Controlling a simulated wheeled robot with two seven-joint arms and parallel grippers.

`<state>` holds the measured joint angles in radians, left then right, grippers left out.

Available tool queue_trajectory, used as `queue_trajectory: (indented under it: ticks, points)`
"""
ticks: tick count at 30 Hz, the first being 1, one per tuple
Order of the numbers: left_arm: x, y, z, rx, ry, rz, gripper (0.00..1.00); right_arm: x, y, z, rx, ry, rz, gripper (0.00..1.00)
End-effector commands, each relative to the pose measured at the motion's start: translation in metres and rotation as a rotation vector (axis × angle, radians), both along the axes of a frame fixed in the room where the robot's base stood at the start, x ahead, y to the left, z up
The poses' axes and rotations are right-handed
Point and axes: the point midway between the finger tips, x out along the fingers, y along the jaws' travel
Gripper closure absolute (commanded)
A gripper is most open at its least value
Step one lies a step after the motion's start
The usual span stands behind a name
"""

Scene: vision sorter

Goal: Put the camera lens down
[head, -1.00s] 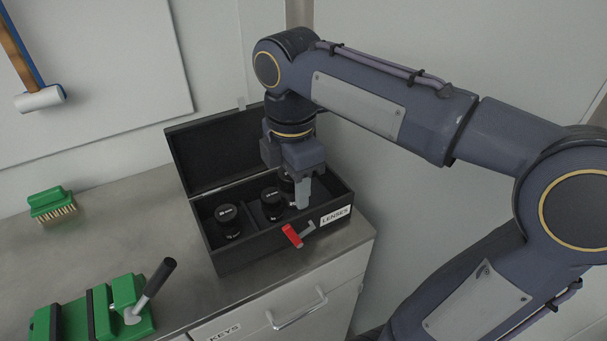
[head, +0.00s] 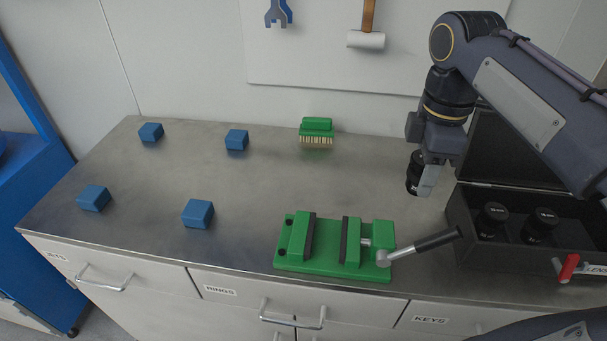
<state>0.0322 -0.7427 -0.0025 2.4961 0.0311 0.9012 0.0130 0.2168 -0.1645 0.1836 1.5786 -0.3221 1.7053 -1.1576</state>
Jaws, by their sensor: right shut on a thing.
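The camera lens (head: 413,172) is a short black cylinder. My right gripper (head: 424,186) is shut on it and holds it beside the left side of the black lens case, over the worktop. I cannot tell for sure whether the lens touches the worktop. The open lens case (head: 458,226) stands at the right end of the worktop (head: 225,180), with two other black lenses (head: 490,219) upright inside. My left gripper is not in view.
A green vise (head: 330,263) with a grey handle (head: 425,243) sits at the front edge. A green brush (head: 316,130) lies at the back. Several blue blocks (head: 198,214) are spread on the left. The middle of the worktop is clear.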

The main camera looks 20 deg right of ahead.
Motion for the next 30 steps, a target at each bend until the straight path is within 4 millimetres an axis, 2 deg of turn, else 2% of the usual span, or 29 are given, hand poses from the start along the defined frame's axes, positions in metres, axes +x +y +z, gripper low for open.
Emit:
queue_trajectory:
  ticks: [4, 7, 17, 21, 24, 30]
  points:
    - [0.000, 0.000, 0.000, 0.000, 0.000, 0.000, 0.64, 0.001, -0.004, -0.001, 0.000, 0.000, -0.011, 0.85]
    - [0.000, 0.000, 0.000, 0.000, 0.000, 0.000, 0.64, 0.013, -0.007, -0.006, 0.000, 0.002, -0.010, 0.85]
    - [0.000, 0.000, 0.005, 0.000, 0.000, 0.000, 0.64, 0.087, -0.035, -0.042, 0.002, 0.004, -0.009, 0.85]
    - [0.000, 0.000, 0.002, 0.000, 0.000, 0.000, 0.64, 0.106, -0.042, -0.070, 0.000, 0.004, -0.008, 0.85]
    - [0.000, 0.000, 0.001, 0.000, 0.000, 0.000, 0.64, 0.116, -0.046, -0.083, 0.000, 0.002, -0.008, 0.85]
    - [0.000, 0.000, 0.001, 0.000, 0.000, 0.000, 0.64, 0.125, -0.049, -0.093, 0.000, 0.000, -0.008, 0.85]
